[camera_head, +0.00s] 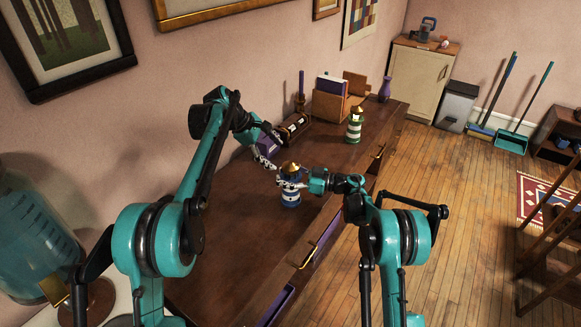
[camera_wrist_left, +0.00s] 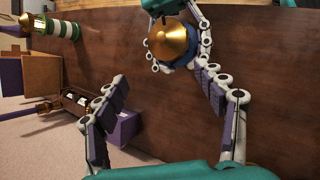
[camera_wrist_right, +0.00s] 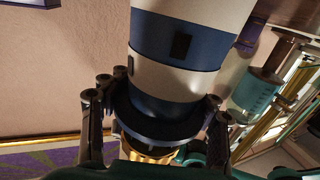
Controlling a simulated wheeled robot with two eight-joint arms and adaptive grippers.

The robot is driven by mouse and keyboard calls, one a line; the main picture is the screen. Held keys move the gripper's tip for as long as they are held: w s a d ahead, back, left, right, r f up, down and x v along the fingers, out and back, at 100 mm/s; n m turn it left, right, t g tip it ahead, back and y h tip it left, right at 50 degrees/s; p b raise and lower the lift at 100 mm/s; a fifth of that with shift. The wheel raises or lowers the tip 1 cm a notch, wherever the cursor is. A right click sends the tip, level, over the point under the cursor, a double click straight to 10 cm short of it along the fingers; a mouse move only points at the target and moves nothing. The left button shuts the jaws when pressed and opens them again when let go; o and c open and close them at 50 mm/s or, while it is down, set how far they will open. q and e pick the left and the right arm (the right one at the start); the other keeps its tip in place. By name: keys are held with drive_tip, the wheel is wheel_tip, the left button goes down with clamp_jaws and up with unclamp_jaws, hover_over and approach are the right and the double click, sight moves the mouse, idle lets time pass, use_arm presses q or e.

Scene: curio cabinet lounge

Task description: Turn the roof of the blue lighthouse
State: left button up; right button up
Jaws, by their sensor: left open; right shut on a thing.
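The blue lighthouse (camera_head: 291,200), with blue and white bands and a gold roof (camera_head: 290,168), is upright over the dark wooden desk. I cannot tell whether its base touches the desk. My right gripper (camera_head: 291,184) is shut on its upper part, just below the roof. The right wrist view shows the blue and white body (camera_wrist_right: 185,60) with fingers on both sides near the dark collar. My left gripper (camera_head: 270,164) is open and empty, behind and left of the lighthouse. The left wrist view shows the gold roof (camera_wrist_left: 172,42) uncovered beyond the left fingers.
A green-and-white lighthouse (camera_head: 355,125) stands farther back on the desk (camera_head: 235,235). A purple object (camera_head: 266,137) and a dark-framed hourglass (camera_head: 295,128) stand near the left gripper. A wooden organiser (camera_head: 331,106) and purple vase (camera_head: 384,90) are behind. The desk's near part is clear.

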use_arm(q)
wheel_tip(320, 180, down, 5)
drive_tip(key=a+m+t+h, duration=0.2)
drive_tip(key=m+h, duration=0.1)
drive_tip(key=m, duration=0.5)
drive_tip(key=m+t+h, duration=0.5)
drive_tip(key=m+h, duration=0.1)
drive_tip(key=m, duration=1.2)
approach(283, 169)
drive_tip(key=x, duration=1.3)
drive_tip(key=shift+s, duration=0.1)
drive_tip(key=c, duration=1.2)
